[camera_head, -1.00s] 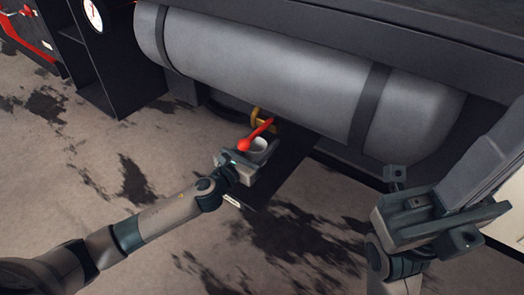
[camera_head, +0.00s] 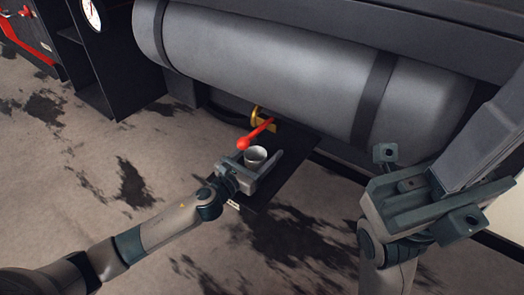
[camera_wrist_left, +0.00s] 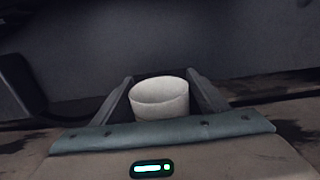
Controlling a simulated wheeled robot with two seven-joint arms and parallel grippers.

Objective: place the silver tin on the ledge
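The silver tin (camera_head: 256,157) is a small, pale, open-topped cup, upright between the fingers of my left gripper (camera_head: 258,168). In the left wrist view the tin (camera_wrist_left: 160,100) sits between the two fingers with little gap on either side, so the gripper looks shut on it. The ledge (camera_head: 290,155) is the dark flat plate under the grey tank. The tin appears over this plate; I cannot tell whether its base touches it. My right gripper (camera_head: 425,190) is at the right, away from the tin, with its fingers apart and empty.
A red-knobbed lever (camera_head: 257,133) on a brass fitting (camera_head: 265,117) stands just behind the tin. The big grey tank (camera_head: 270,60) overhangs the back of the ledge. A black cabinet (camera_head: 95,75) with a gauge stands at the left. The stained floor is open at the front left.

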